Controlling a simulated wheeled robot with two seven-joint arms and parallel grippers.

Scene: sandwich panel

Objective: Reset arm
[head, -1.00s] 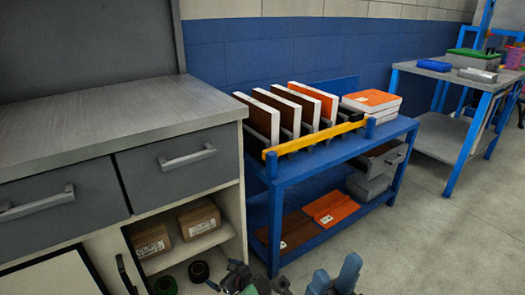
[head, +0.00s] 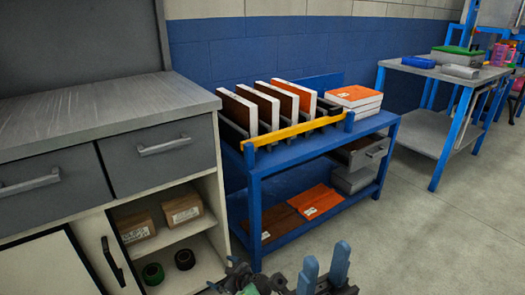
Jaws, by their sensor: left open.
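My left gripper (head: 325,268) shows at the bottom edge of the head view, right of centre. Its two blue fingers point up and stand apart with nothing between them. Its wrist, dark with green parts, shows to the left of the fingers and is cut off by the frame edge. The gripper is in front of the blue bench (head: 256,200) in the picture and appears clear of it. My right gripper is not in view.
Several brown and orange panels (head: 238,109) stand upright in a rack behind a yellow bar (head: 300,129). More orange-topped panels (head: 354,96) lie stacked beside them. A grey cabinet (head: 100,110) stands left, and another table (head: 440,70) back right. Open floor (head: 440,240) lies right.

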